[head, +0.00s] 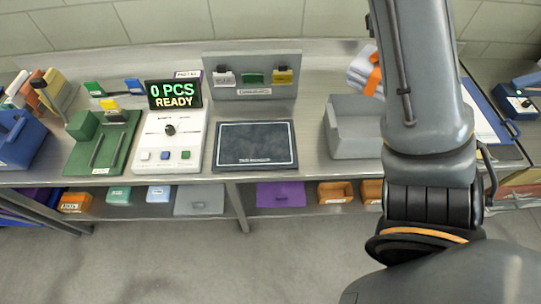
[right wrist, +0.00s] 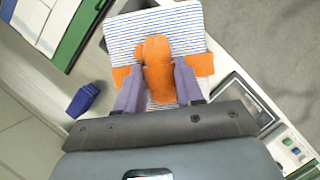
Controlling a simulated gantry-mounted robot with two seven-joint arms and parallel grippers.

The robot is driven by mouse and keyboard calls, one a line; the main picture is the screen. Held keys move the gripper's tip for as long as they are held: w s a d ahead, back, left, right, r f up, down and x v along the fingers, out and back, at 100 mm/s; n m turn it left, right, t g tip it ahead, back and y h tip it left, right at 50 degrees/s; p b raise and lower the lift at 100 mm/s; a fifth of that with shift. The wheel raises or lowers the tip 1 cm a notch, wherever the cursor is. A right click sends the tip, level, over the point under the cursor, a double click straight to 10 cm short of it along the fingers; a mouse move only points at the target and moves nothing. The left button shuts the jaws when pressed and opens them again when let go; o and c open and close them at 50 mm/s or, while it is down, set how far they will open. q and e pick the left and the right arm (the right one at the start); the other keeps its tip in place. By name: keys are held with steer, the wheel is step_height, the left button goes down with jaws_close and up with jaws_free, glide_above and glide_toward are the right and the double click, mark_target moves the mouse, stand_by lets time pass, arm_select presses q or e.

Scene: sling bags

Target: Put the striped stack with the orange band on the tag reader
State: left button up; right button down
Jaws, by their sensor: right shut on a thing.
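The striped stack (right wrist: 125,38), white with thin blue lines and an orange band (right wrist: 205,64), fills the upper middle of the right wrist view. My right gripper (right wrist: 158,80) is shut on it, its fingers either side of the band's raised orange part. In the head view the stack (head: 359,68) shows at the back right, partly hidden behind my right arm; that gripper's fingers are hidden there. The tag reader's dark flat pad (head: 254,146) lies bare on the bench at the middle. Its display (head: 173,94) reads "0 PCS READY". My left gripper is out of view.
A grey open bin (head: 350,138) stands right of the pad, beside my right arm. A grey rack (head: 253,77) with small tabs stands behind the pad. A green stand (head: 100,145) and a white control box (head: 170,145) are on the left. Bins sit on the shelf below.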

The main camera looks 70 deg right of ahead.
steer(key=w+a+f+n+h+b, duration=0.1)
steer(key=w+a+f+n+b, duration=0.15)
steer(key=w+f+b, duration=0.45)
steer(key=w+a+f+n+h+b, duration=0.1)
steer(key=w+f+n+b, duration=0.2)
steer(key=w, duration=0.9)
steer(key=w+a+f+n+h+b, duration=0.1)
steer(key=w+a+f+n+b, duration=0.15)
steer(key=w+f+b, duration=0.45)
arm_select(q)
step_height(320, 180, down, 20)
steer(key=b, duration=0.1)
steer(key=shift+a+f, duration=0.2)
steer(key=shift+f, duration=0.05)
arm_select(e)
steer(key=w+a+f, duration=0.7)
steer(key=a+f, duration=0.1)
steer(key=a, duration=0.1)
steer(key=shift+w, duration=0.15)
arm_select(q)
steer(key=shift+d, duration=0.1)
arm_select(e)
steer(key=c, duration=0.7)
jaws_free()
steer(key=shift+f, duration=0.1)
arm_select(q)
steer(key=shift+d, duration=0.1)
arm_select(e)
steer(key=shift+d, duration=0.1)
